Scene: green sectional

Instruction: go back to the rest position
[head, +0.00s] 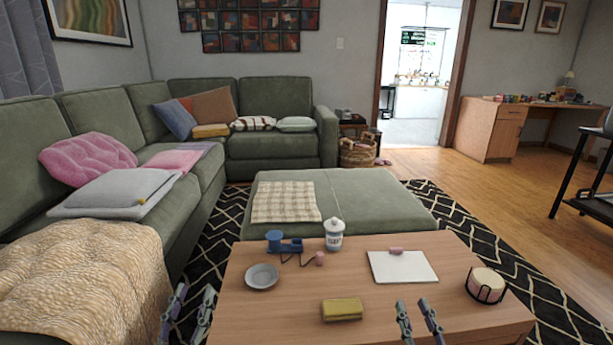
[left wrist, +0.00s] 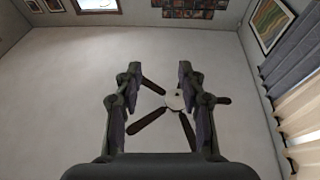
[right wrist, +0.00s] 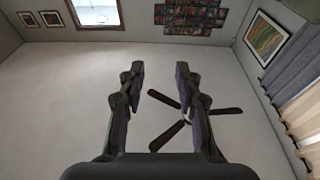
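My left gripper (head: 190,303) shows at the bottom of the head view, left of the wooden table. Its two fingers are apart with nothing between them. It also shows open and empty in the left wrist view (left wrist: 157,88).
The wooden table (head: 250,318) holds a grey plate (head: 262,277), yellow sponge-like block (head: 342,309), white jar (head: 334,236), blue object (head: 284,243), white board (head: 403,267) and round holder (head: 486,286). A green sofa (head: 95,120) stands left. Wooden floor (head: 500,200) is open at right.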

